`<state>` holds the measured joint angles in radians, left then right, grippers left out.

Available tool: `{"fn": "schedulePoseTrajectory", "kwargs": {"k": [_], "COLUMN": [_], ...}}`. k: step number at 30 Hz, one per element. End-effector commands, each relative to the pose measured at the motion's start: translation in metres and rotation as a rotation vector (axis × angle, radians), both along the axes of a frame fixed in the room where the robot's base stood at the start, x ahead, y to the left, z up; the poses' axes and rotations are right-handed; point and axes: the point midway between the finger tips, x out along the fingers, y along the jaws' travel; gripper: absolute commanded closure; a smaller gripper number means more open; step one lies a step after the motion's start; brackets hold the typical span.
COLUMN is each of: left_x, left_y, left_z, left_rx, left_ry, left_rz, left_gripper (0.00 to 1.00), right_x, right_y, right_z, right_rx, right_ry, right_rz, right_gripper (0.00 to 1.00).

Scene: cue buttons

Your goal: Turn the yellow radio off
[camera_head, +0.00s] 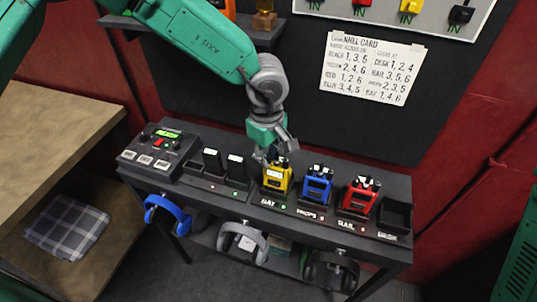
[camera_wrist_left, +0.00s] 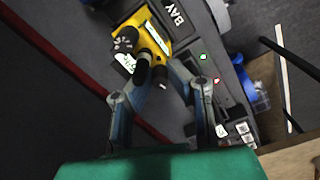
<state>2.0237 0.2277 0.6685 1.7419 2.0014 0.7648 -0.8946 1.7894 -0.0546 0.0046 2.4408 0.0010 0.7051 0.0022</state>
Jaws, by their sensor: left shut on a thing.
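The yellow radio (camera_head: 276,180) stands upright in its slot on the dark console, above the label BAY, with a green light beside the label. It also shows in the left wrist view (camera_wrist_left: 153,42), with dark knobs on its top. My left gripper (camera_head: 272,156) is above the yellow radio, its fingers pointing down at the radio's top and hiding part of it. In the left wrist view the fingers (camera_wrist_left: 159,78) close around a dark part on top of the radio; which knob or stub it is, I cannot tell surely. My right gripper is not in view.
A blue radio (camera_head: 316,185) and a red radio (camera_head: 359,195) stand to the right, each with a red light. An empty slot (camera_head: 395,213) is at the right end. A control box (camera_head: 160,150) is at the left. A written card (camera_head: 372,68) hangs behind. Headphones (camera_head: 243,241) hang below.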

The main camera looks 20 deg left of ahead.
Motion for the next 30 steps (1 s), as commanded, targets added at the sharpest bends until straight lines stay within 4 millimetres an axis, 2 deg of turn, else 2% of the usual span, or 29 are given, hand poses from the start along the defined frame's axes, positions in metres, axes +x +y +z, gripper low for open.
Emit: {"fn": "schedulePoseTrajectory", "kwargs": {"k": [8, 14, 30], "left_x": [0.0001, 0.0004, 0.0010], "left_y": [0.0001, -0.0004, -0.0005], "left_z": [0.0006, 0.0009, 0.0006], "left_rx": [0.000, -0.002, 0.000], "left_ry": [0.000, 0.000, -0.002], "left_rz": [0.027, 0.116, 0.579], "left_gripper": [1.00, 1.00, 1.00], "right_x": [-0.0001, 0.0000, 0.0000], "right_y": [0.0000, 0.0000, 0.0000], "right_z": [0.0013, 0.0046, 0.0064], "right_rx": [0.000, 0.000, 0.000], "right_ry": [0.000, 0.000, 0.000], "right_rz": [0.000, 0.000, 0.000], "right_gripper": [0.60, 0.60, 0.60]}}
